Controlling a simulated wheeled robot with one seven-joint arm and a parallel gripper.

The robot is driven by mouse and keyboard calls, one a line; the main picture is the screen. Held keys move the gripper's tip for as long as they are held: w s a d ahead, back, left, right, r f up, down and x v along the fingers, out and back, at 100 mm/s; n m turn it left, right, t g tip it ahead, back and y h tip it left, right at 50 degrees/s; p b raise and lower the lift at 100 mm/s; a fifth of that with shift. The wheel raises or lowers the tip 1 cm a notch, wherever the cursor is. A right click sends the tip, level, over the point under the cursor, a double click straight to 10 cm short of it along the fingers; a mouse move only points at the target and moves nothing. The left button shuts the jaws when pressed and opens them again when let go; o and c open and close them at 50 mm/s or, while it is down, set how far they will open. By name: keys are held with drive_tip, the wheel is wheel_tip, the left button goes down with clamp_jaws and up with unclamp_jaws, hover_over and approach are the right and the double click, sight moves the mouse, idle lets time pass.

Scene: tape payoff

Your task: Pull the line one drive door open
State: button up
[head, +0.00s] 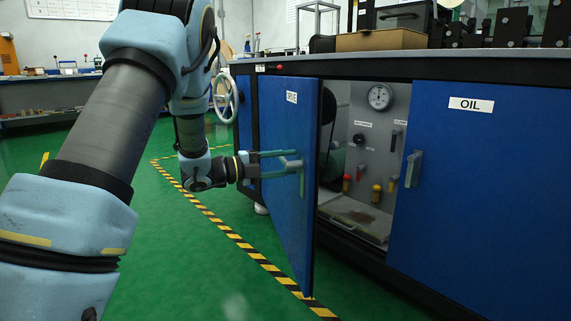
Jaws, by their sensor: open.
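The blue drive door (288,210) stands partly open, swung out from the dark-framed cabinet. Its white label is seen at a steep angle and is hard to read. A grey handle (294,163) sticks out from the door's outer face near its free edge. My gripper (276,164) reaches in from the left at handle height, its two fingers apart, one above the other, close to the handle. The fingers are open; I cannot tell whether they touch the handle.
The open bay shows a gauge (380,97), several red and yellow knobs and a tray floor. The blue OIL door (485,190) at right is shut. A handwheel (225,97) is left of the drive door. Green floor with a black-yellow stripe (236,237) is clear in front.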

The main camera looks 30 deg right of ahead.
drive_tip(key=shift+a, duration=0.15)
drive_tip(key=a+p, duration=0.3)
drive_tip(key=a, duration=0.7)
drive_tip(key=shift+w+a, duration=0.25)
drive_tip(key=shift+w, duration=0.2)
